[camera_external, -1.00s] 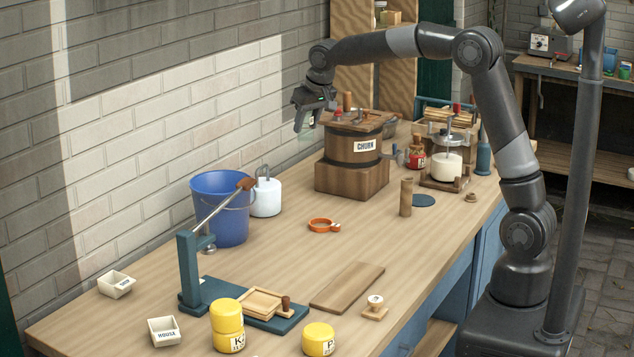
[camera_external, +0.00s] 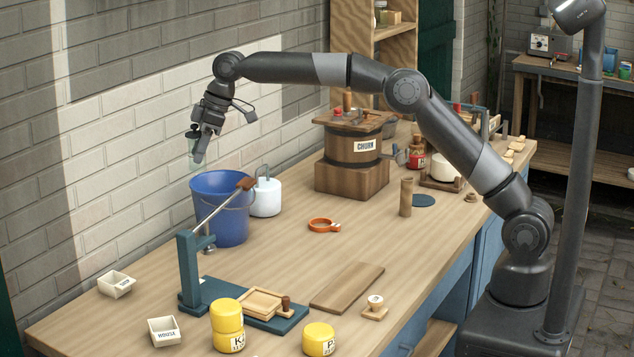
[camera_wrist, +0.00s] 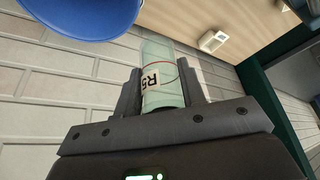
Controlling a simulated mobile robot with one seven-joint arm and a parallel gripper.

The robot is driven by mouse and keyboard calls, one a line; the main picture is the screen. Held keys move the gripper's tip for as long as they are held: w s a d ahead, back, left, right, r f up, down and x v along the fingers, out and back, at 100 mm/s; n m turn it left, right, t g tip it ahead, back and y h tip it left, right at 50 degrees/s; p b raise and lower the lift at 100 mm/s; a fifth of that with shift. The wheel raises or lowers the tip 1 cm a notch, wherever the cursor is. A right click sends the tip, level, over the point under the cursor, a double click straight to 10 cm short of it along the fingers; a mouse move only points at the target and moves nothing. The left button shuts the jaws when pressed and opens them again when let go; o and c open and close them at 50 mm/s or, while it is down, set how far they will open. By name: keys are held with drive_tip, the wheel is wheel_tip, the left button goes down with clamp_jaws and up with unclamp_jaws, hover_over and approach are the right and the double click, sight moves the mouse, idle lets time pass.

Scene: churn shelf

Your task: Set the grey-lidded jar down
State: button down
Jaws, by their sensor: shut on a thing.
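My gripper (camera_external: 205,150) is shut on a clear greenish glass jar (camera_wrist: 163,75) with a white label marked "R5" and a thin red line. In the external view the jar (camera_external: 193,150) shows faintly beside the fingers, with a dark top. The lid's colour cannot be made out. My gripper also shows in the wrist view (camera_wrist: 163,90), one finger on each side of the jar. The jar is in the air by the brick wall, above the blue bucket (camera_external: 218,222) as seen in the external view. It touches nothing but the fingers.
A white can (camera_external: 266,197) stands right of the bucket, and a lever press (camera_external: 188,270) stands in front. Small white trays (camera_external: 116,284) and yellow tubs (camera_external: 227,312) are near the front. The wooden churn (camera_external: 352,150) is farther back. The middle bench top is fairly clear.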

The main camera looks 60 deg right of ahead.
drive_tip(key=shift+a+f+n+g+y, duration=0.65)
drive_tip(key=shift+a+n, duration=1.85)
drive_tip(key=shift+a, duration=2.35)
drive_tip(key=f, duration=2)
drive_tip(key=shift+s+f, duration=0.2)
drive_tip(key=shift+f, duration=0.2)
drive_tip(key=shift+f+g+h, duration=0.1)
drive_tip(key=shift+g+h, duration=0.15)
drive_tip(key=c, duration=0.9)
unclamp_jaws()
drive_tip(key=v, duration=1.2)
drive_tip(key=shift+s+d, duration=0.1)
drive_tip(key=shift+d, duration=0.05)
